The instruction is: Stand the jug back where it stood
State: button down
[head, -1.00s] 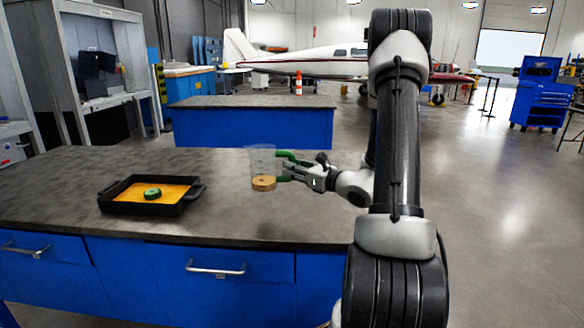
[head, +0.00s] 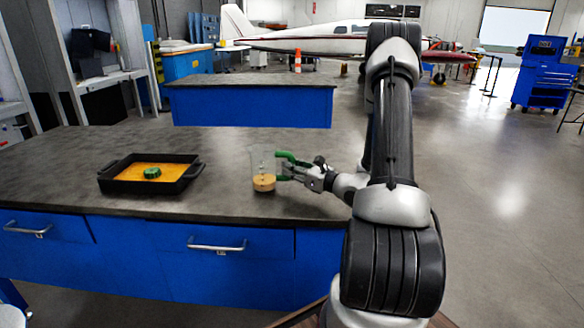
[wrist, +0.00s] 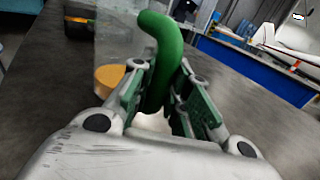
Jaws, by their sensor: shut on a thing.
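The jug (head: 262,160) is clear, with a green handle (head: 285,155) and a tan, round layer (head: 264,183) at its bottom. It looks upright, over the front right part of the dark bench top (head: 220,200). I cannot tell whether its base touches the bench. My gripper (head: 296,171) is shut on the handle from the right. In the wrist view the green handle (wrist: 163,55) stands between my two fingers, with the clear jug wall (wrist: 118,35) and tan bottom (wrist: 108,78) behind to the left.
A black two-handled pan (head: 120,184) with orange contents stands on the bench to the left. A green round thing (head: 152,173) lies in it. Bare bench lies between pan and jug. Another blue bench (head: 250,105) stands behind.

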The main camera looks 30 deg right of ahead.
jog(key=shift+f, duration=0.35)
jog(key=c, duration=1.3)
grip_release()
jog(key=shift+o, duration=0.9)
jog(key=shift+v, duration=3.5)
